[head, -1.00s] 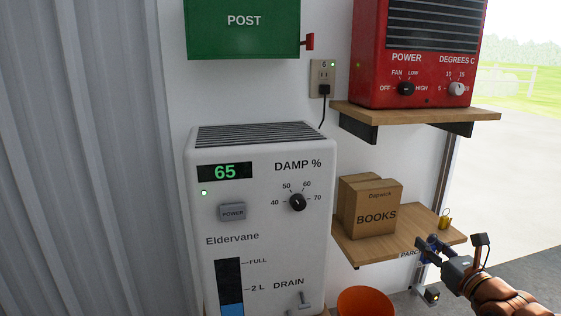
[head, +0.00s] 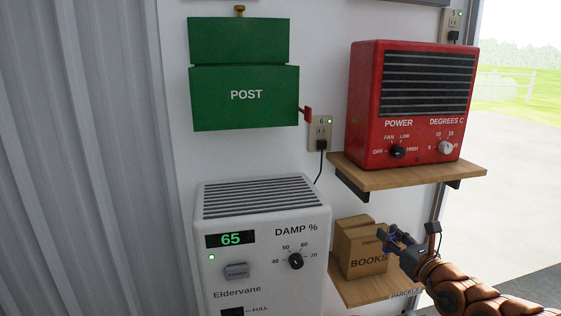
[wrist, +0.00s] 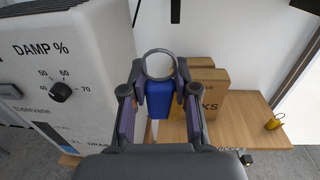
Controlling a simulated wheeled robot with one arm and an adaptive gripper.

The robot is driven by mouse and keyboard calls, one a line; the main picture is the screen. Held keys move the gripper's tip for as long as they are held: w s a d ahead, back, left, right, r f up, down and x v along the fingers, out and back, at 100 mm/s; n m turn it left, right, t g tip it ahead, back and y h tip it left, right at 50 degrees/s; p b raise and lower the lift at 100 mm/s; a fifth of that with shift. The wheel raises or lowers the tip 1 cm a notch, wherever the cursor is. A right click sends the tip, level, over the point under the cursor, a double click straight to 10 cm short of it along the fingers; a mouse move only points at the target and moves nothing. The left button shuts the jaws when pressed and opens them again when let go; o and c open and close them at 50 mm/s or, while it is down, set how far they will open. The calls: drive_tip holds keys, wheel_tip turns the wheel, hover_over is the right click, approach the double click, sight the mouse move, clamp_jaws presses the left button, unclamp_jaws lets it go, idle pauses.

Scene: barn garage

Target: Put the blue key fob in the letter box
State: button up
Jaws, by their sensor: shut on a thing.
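The green letter box (head: 245,112) marked POST hangs on the white wall in the head view, with a separate upper part or lid above its front and a small red flag at its right side. My gripper (head: 391,238) is at the lower right, in front of the cardboard boxes and well below the letter box. In the wrist view my gripper (wrist: 153,100) is shut on the blue key fob (wrist: 160,104). The fob's metal ring (wrist: 158,62) sticks out past the fingertips.
The white dehumidifier (head: 258,230) stands below the letter box. The red heater (head: 411,105) sits on a wooden shelf (head: 410,178) right of it. Cardboard boxes (head: 362,258) and a yellow padlock (wrist: 274,122) are on the lower shelf (wrist: 245,118). The wall between letter box and heater has a socket (head: 320,130).

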drive_tip(key=w+a+r+p, duration=0.2)
drive_tip(key=a+r+p, duration=0.2)
drive_tip(key=r+p, duration=0.6)
drive_tip(key=w+a+r+p, duration=0.2)
drive_tip(key=a+r+p, duration=0.3)
drive_tip(key=r+p, duration=0.6)
drive_tip(key=shift+w+p, duration=0.25)
drive_tip(key=shift+p, duration=0.3)
